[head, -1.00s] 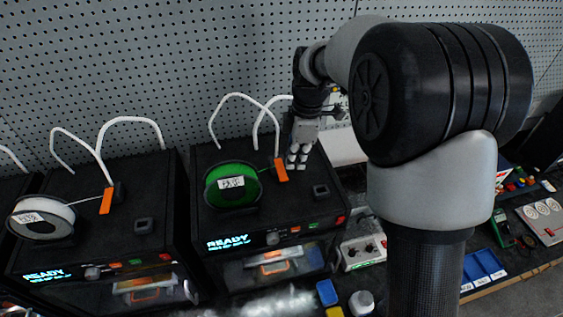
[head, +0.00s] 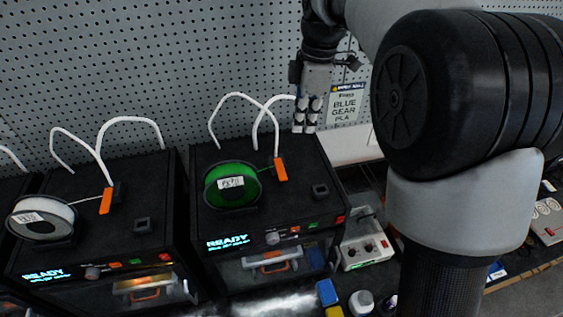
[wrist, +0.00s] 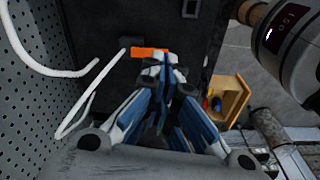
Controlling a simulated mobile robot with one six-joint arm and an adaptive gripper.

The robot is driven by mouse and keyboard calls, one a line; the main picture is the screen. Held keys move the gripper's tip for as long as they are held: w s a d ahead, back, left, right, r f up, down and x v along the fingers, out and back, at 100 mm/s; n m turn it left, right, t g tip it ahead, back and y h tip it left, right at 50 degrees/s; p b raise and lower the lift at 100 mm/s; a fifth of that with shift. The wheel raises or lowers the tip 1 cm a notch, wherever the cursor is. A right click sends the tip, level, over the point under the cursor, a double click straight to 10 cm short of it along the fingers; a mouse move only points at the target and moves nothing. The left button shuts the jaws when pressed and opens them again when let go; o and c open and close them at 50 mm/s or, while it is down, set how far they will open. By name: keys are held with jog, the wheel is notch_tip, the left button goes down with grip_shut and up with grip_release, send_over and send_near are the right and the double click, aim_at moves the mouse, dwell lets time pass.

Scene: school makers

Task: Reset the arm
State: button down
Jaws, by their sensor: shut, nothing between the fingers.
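My gripper (head: 305,128) hangs fingers down in the head view, above the back right of the printer (head: 262,205) that carries the green spool (head: 232,184). It is shut with nothing between the fingers. In the wrist view, the closed fingertips (wrist: 160,62) overlap the orange lever (wrist: 150,52) in the picture. In the head view that orange lever (head: 280,169) lies below and left of the fingertips, with a visible gap.
A second printer (head: 95,215) with a white spool (head: 42,219) stands at left. White tubes (head: 262,118) arch up behind the printers. The pegboard (head: 150,60) rises behind, with a "Blue Gear PLA" sign (head: 345,105). A grey control box (head: 366,250) sits right of the printer.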

dwell(0.3)
jog(key=s+d+f+m+t+b, duration=0.2)
jog(key=s+f+m+b, duration=0.7)
jog(key=s, duration=0.5)
jog(key=s+d+f+m+t+h+b, duration=0.1)
jog(key=s+d+f+m+t+b, duration=0.1)
jog(key=s+d+f+m+b, duration=0.3)
jog(key=s+f+m+b, duration=0.4)
jog(key=s+f+b, duration=0.3)
jog(key=s+f, duration=0.2)
jog(key=shift+t, duration=0.3)
jog(key=shift+s, duration=0.1)
